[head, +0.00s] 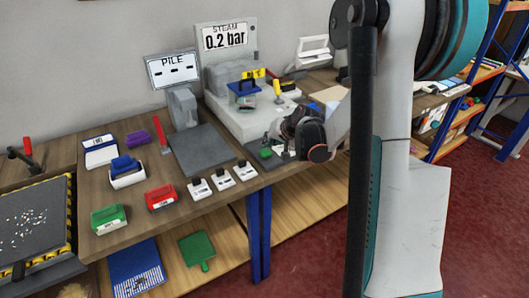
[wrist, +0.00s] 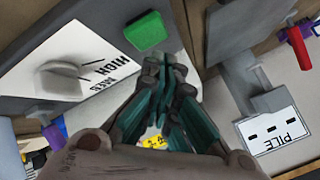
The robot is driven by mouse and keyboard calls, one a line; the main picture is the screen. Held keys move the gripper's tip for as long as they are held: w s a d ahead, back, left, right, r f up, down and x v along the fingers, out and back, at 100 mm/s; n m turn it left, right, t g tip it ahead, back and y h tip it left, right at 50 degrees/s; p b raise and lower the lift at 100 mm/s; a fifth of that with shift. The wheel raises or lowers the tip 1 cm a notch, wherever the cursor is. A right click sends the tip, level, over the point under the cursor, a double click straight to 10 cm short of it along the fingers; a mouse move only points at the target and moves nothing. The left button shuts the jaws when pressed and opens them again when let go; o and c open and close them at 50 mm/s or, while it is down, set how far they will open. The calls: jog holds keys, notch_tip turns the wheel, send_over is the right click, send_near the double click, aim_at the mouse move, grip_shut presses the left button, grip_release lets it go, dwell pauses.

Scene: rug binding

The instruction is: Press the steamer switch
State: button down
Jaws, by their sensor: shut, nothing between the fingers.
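The steamer (head: 245,115) is a pale grey machine at the back of the bench, below a STEAM display (head: 225,38) reading 0.2 bar. A green switch (head: 265,153) sits at its front on a dark grey panel. In the wrist view the green switch (wrist: 146,31) is a raised rectangular block, just left of my fingertips. My gripper (head: 280,147) is shut and empty, close to the switch; it also shows in the wrist view (wrist: 165,66).
A white plate marked HIGH (wrist: 95,65) with a grey knob (wrist: 68,80) lies beside the switch. The PILE display (head: 172,69) stands left. Three small white-labelled switches (head: 222,178), a red block (head: 161,197) and a green block (head: 109,218) sit along the bench front.

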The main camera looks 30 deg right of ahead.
aim_at(267, 151)
notch_tip(267, 151, up, 6)
jog(key=p, duration=0.4)
dwell(1.6)
